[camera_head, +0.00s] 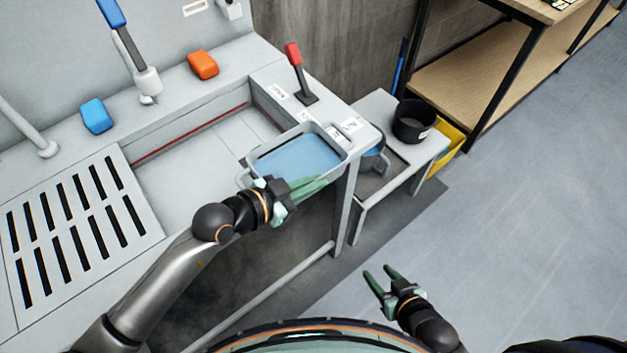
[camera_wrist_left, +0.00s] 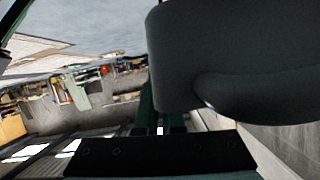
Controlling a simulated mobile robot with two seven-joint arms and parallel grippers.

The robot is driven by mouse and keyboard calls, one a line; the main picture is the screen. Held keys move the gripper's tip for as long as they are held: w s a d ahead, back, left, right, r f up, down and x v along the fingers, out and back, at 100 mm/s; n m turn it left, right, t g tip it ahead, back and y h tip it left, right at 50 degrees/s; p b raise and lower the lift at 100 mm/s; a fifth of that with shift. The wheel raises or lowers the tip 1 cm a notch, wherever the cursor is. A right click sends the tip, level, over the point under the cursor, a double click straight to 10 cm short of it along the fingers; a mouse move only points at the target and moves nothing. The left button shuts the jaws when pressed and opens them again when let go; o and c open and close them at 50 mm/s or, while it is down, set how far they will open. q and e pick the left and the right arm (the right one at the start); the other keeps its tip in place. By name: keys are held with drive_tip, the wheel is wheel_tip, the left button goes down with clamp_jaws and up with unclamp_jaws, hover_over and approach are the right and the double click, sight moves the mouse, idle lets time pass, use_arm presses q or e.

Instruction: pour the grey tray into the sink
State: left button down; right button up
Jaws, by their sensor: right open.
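The grey tray (camera_head: 276,141) holds blue liquid (camera_head: 298,155) and looks about level. In the head view it is over the right front part of the sink (camera_head: 185,165), overlapping the sink's front right edge. My left gripper (camera_head: 304,188) is at the tray's near side and appears shut on its wall or handle. In the left wrist view, a large dark grey surface, apparently the tray (camera_wrist_left: 235,65), hides the tips of the close-set left fingers (camera_wrist_left: 160,122). My right gripper (camera_head: 381,280) is open and empty over the floor, lower right of the tray.
A red-handled lever (camera_head: 294,60) stands behind the tray. A blue-handled tap (camera_head: 127,45), an orange block (camera_head: 203,65) and a blue block (camera_head: 96,116) are along the sink's back. A slotted drainboard (camera_head: 75,225) lies left. A low bench (camera_head: 378,190) carries a black pot (camera_head: 413,121).

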use_arm(q)
drive_tip(key=shift+w+r, duration=0.15)
drive_tip(key=shift+r, duration=0.35)
drive_tip(key=shift+w+a+r+n+h, duration=0.15)
drive_tip(key=shift+a+r+n+h, duration=0.2)
drive_tip(key=shift+r, duration=0.2)
drive_tip(key=shift+w+a+r+n+h, duration=0.15)
drive_tip(key=shift+a+r+n+h, duration=0.15)
drive_tip(key=shift+r, duration=0.2)
drive_tip(key=shift+w+a+r+n+h, duration=0.2)
drive_tip(key=shift+a+n+h, duration=0.05)
drive_tip(key=shift+a, duration=0.15)
drive_tip(key=shift+w+a+r+n+h, duration=0.15)
drive_tip(key=shift+a+r+n+h, duration=0.05)
drive_tip(key=shift+a, duration=0.2)
drive_tip(key=shift+w+a+r, duration=0.2)
drive_tip(key=shift+w+a, duration=0.05)
drive_tip(key=shift+a, duration=0.1)
drive_tip(key=shift+a+n, duration=0.1)
drive_tip(key=shift+n, duration=0.2)
drive_tip(key=shift+w+a+r+h, duration=0.1)
drive_tip(key=shift+a+r+h, duration=0.1)
drive_tip(key=shift+r+h, duration=0.1)
drive_tip(key=shift+w+a+r+n, duration=0.2)
drive_tip(key=shift+a+r+n, duration=0.1)
drive_tip(key=shift+a+r, duration=0.1)
drive_tip(key=shift+a, duration=0.05)
